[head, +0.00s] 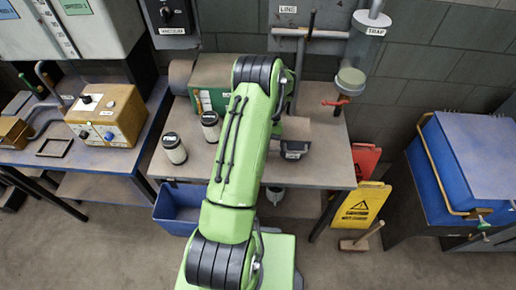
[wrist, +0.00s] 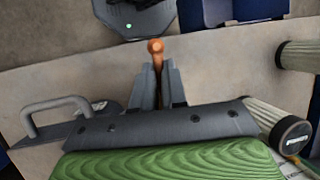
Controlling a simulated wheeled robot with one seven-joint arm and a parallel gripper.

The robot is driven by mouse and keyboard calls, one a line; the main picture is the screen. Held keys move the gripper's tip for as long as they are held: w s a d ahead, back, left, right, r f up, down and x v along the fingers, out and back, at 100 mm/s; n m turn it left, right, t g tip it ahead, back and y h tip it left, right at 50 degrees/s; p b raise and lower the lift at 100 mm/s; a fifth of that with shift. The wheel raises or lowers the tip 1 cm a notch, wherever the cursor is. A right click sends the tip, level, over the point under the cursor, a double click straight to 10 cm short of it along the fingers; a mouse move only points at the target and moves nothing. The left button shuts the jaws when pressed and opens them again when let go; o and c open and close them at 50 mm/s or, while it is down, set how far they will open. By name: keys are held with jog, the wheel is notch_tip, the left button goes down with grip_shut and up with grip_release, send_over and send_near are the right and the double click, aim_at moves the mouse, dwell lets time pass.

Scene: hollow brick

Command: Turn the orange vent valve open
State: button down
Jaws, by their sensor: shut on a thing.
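The orange vent valve handle (wrist: 156,47) shows in the wrist view as a short bar with a rounded end. It sticks out between and beyond the fingertips of my gripper (wrist: 158,80). The two grey fingers are closed on its sides. The handle's lower part and what it is mounted on are hidden by the fingers. In the head view my green arm reaches over the workbench (head: 335,170), and my gripper and the orange handle cannot be made out behind it.
Two filter canisters (head: 174,148) (head: 210,126) stand left of my arm. A red handle (head: 335,102) sits under the trap cylinder (head: 350,82). A blue bin (head: 178,207) is below the bench's front edge. A yellow sign (head: 361,205) stands right of the bench.

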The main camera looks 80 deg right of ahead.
jog(key=c, duration=1.2)
grip_release()
jog(key=shift+o, duration=0.2)
jog(key=p+v, duration=0.2)
jog(key=v, duration=1.4)
jog(key=shift+f, duration=0.1)
